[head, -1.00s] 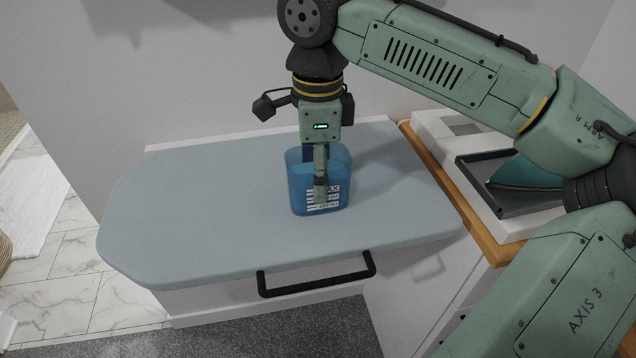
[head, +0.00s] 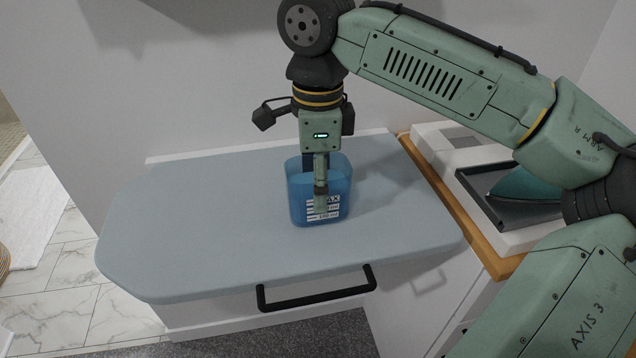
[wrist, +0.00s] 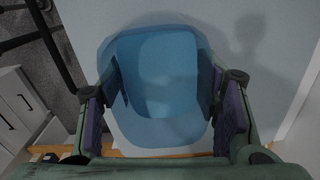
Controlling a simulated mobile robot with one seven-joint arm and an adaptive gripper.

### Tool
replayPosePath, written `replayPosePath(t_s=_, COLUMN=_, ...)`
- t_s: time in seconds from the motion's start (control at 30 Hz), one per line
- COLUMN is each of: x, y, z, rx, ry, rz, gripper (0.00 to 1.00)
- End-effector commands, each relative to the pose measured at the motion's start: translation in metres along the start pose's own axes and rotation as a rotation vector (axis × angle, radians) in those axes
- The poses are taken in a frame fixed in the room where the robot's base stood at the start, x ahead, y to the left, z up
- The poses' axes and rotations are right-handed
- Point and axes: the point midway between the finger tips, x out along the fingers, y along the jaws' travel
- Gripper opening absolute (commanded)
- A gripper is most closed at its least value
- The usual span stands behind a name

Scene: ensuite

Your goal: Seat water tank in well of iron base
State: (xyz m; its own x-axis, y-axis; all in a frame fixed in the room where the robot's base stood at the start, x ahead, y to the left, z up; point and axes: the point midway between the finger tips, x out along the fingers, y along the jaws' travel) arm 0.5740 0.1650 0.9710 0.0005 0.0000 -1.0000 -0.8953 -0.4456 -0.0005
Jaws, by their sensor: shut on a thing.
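The water tank (head: 298,190) is a blue, see-through, open-topped tub with a white label on its front. It is upright at the middle of the padded grey-blue board. My gripper (head: 321,196) points straight down at it, with one finger in front of the labelled wall. In the wrist view the tank (wrist: 160,75) fills the space between the two fingers (wrist: 170,100), which are shut on it. Whether its bottom touches the board is hard to tell. The iron base (head: 500,190) looks to be the dark tray-like unit with a teal sloped part at the right, partly behind my arm.
The padded board (head: 200,220) is otherwise bare. A black handle (head: 316,288) sticks out below its front edge. A wooden-edged counter (head: 480,240) with a white stand (head: 455,140) adjoins on the right. The wall is close behind.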

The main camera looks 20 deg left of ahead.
Motion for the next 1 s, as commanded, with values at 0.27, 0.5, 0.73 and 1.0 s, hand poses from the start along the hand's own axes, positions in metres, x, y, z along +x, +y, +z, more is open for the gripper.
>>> replayPosePath(t_s=0.27, x=-0.018, y=0.000, z=0.000, rx=0.001, ry=-0.001, rz=-0.002, gripper=0.13)
replayPosePath(t_s=0.5, x=-0.029, y=0.008, z=-0.001, rx=-0.001, ry=-0.001, rz=0.000, gripper=0.13)
replayPosePath(t_s=0.73, x=-0.030, y=0.031, z=-0.002, rx=-0.001, ry=0.000, rz=-0.001, gripper=0.13)
replayPosePath(t_s=1.0, x=-0.034, y=0.065, z=-0.004, rx=0.001, ry=0.000, rz=-0.002, gripper=0.13)
